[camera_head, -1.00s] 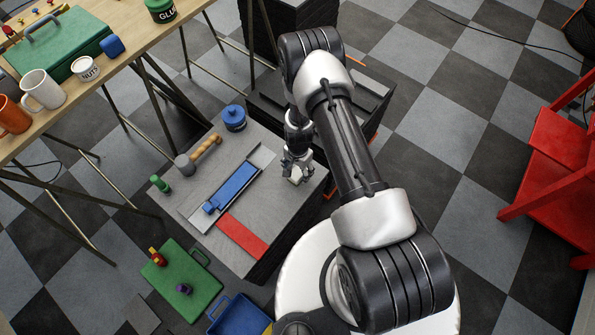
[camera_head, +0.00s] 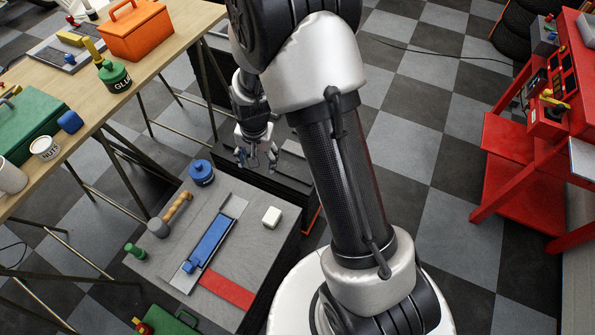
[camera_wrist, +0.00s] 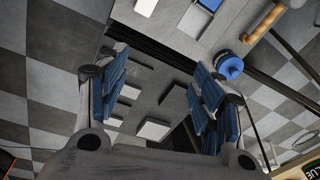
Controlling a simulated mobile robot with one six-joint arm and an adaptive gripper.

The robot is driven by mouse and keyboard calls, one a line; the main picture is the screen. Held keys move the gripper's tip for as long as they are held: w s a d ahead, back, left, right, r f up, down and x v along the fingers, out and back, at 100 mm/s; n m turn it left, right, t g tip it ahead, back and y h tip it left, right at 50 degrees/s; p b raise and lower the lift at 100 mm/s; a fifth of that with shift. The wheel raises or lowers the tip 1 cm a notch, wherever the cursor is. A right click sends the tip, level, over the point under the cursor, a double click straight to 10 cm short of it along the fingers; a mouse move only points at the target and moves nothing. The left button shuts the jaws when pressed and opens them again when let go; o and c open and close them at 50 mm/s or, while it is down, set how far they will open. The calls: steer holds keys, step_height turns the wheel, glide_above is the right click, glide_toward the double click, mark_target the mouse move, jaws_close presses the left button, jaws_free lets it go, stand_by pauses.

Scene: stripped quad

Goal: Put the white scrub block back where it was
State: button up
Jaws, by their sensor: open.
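The white scrub block (camera_head: 271,217) rests on the grey top of a low block-like stand (camera_head: 252,262), right of a tray with a blue strip (camera_head: 213,243). Nothing holds it. My gripper (camera_head: 257,160) is open and empty, raised above and beyond the block, apart from it. In the wrist view my open blue-padded fingers (camera_wrist: 160,100) have no object between them. A white block (camera_wrist: 145,7) shows at that view's top edge, on the grey top.
A blue lidded pot (camera_head: 202,172), a wooden-handled tool (camera_head: 177,208), a green piece (camera_head: 135,250) and a red strip (camera_head: 226,289) share the stand. Several pale flat pieces (camera_wrist: 154,129) lie beyond its edge. A workbench (camera_head: 155,60) stands left, a red cart (camera_head: 510,150) right.

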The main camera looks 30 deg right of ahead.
steer(key=s+r+n+t, duration=0.15)
steer(key=s+r, duration=0.35)
steer(key=r, duration=0.5)
steer(key=s+r+n, duration=0.3)
steer(key=s+r, duration=0.2)
steer(key=r, duration=0.5)
steer(key=s+r+n+t, duration=0.1)
steer(key=s+r, duration=0.2)
steer(key=s, duration=0.4)
steer(key=s+r+n, duration=0.2)
steer(key=s+r, duration=0.2)
steer(key=s, duration=0.3)
steer(key=shift+s+d+t, duration=0.15)
steer(key=shift+s+t, duration=0.05)
steer(key=shift+t, duration=0.15)
